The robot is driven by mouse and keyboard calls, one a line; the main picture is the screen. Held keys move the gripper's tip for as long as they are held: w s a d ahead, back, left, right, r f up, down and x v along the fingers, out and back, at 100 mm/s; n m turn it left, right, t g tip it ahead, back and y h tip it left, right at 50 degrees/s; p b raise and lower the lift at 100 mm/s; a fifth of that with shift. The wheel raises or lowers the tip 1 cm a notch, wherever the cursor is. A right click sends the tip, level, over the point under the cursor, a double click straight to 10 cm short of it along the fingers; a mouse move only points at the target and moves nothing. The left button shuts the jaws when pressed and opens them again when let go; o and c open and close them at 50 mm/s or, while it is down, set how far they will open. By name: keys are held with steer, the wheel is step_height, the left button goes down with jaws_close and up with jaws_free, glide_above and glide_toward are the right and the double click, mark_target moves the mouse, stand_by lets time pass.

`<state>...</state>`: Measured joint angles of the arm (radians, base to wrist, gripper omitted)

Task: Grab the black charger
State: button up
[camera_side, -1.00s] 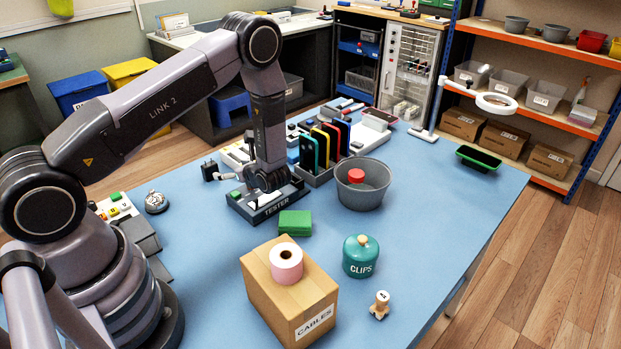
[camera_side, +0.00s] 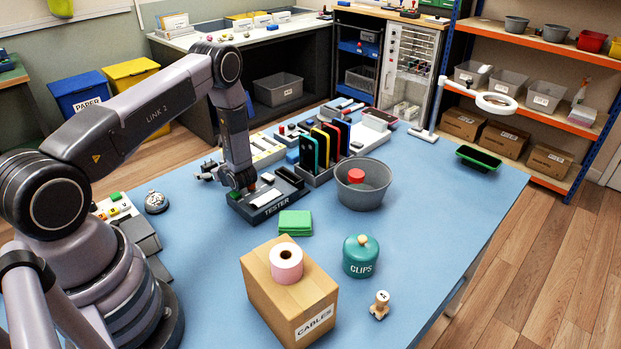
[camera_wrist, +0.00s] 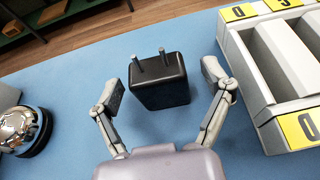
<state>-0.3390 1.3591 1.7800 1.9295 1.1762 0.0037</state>
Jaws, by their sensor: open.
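The black charger (camera_wrist: 160,84) stands on the blue table in the wrist view, its two metal prongs at the top. My gripper (camera_wrist: 163,84) is open, with one finger on each side of the charger. Gaps of blue table show between the fingers and the charger, so they look apart from it. In the side view my gripper (camera_side: 208,172) is low over the table, left of the tester. The charger is hidden there behind my gripper and arm.
The tester (camera_side: 268,205) stands just right of my gripper in the side view. A numbered white tray (camera_wrist: 262,95) is close to the right finger in the wrist view. A silver bell (camera_wrist: 22,128) is at the left. Table beyond the charger is clear.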

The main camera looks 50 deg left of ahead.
steer(key=shift+a, duration=0.1)
steer(key=shift+c, duration=0.2)
steer(key=c, duration=1.2)
